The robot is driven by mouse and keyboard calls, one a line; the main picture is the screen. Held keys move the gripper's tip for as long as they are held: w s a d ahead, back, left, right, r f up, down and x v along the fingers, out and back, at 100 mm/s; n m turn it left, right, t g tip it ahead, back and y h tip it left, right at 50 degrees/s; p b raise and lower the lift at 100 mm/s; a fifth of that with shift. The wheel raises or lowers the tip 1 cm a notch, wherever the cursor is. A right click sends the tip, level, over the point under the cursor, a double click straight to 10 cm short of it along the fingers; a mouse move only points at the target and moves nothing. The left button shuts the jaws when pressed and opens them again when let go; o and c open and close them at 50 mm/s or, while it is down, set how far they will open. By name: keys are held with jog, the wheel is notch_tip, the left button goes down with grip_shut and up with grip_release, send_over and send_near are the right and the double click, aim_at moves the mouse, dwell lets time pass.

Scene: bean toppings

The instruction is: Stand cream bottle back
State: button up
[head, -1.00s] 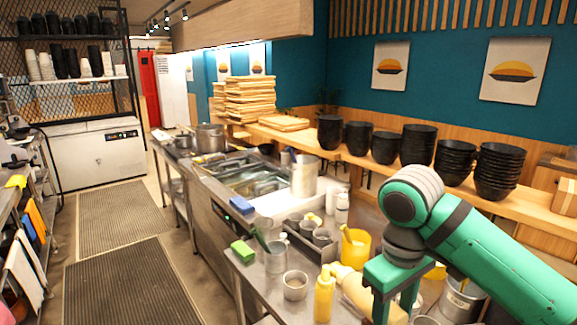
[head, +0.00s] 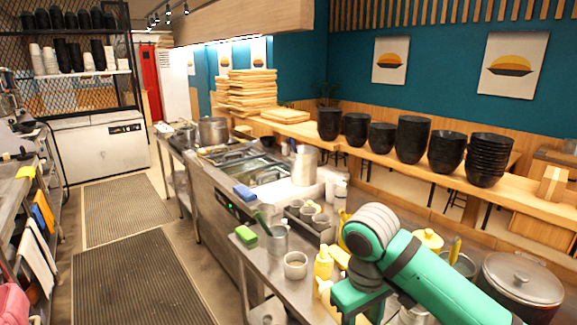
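A pale cream bottle (head: 341,256) shows only in part in the head view, just right of the upright yellow bottle (head: 323,265) on the steel counter. My green arm and gripper cover the rest of it, so I cannot tell how it lies now. My gripper (head: 358,303) is over the near end of the counter, pointing down beside these bottles. Its fingertips are cut off by the bottom edge, so its opening and any contact are hidden.
A metal cup (head: 295,265), a green sponge (head: 246,236) and a tray of small containers (head: 310,218) stand close by. A large lidded pot (head: 520,282) is at the right. Stacked black bowls (head: 488,160) line the wooden shelf behind.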

jog(key=w+a+f, duration=0.2)
jog(key=a+f, duration=0.3)
jog(key=f, duration=0.4)
jog(key=w+a+f+m, duration=0.1)
jog(key=a+f, duration=0.4)
jog(key=f, duration=0.5)
jog(key=w+a+f, duration=0.4)
jog(key=a+f, duration=0.1)
jog(key=f, duration=0.5)
jog(key=shift+a+m, duration=0.2)
jog(key=shift+m, duration=0.2)
jog(key=shift+d, duration=0.1)
